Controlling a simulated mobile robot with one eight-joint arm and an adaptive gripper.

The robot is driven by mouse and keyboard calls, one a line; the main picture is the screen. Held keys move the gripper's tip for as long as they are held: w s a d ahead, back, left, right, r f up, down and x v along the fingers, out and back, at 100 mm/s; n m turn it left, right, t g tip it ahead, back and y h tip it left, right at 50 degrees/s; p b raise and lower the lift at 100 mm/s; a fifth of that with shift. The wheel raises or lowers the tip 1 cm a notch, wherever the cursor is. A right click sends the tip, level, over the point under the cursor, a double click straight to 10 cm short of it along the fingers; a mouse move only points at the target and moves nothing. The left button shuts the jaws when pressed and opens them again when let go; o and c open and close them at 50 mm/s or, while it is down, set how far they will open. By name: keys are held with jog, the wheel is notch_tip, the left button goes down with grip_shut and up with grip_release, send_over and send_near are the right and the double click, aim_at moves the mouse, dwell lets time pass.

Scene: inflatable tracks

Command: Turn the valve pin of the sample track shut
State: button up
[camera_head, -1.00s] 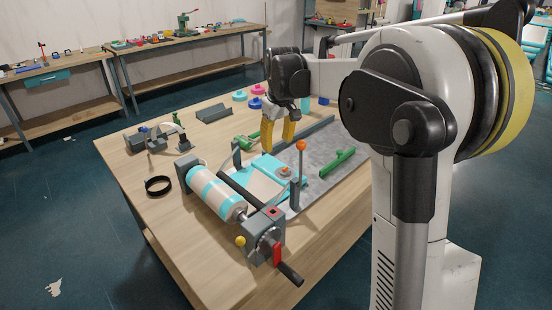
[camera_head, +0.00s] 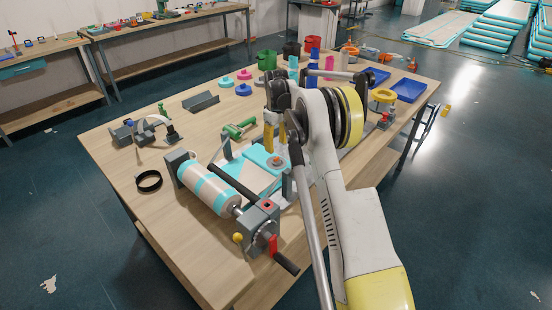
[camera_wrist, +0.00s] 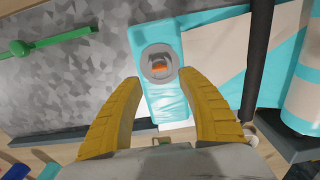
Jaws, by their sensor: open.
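The sample track (camera_head: 257,158) is a teal and beige piece lying flat on the metal plate of the bench. Its valve is a grey ring with an orange pin (camera_wrist: 158,66) in the middle, set on the teal end in the wrist view. The valve (camera_head: 276,162) also shows in the head view. My gripper (camera_wrist: 161,82) is open and empty, with its yellow fingers pointing down at the teal end. The valve lies between and just beyond the fingertips in the wrist view. I cannot tell the height of the fingertips above it.
A striped roll (camera_head: 212,190) on a crank stand lies left of the track, with a dark bar (camera_wrist: 257,60) beside it. A green-handled tool (camera_wrist: 45,44) lies on the plate. Cups, blue trays (camera_head: 409,89) and tape rolls stand farther back. A black ring (camera_head: 149,181) lies at left.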

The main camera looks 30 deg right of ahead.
aim_at(276, 158)
notch_tip(276, 158, down, 6)
jog(key=shift+f+b, duration=0.1)
jog(key=shift+b, duration=0.45)
grip_shut()
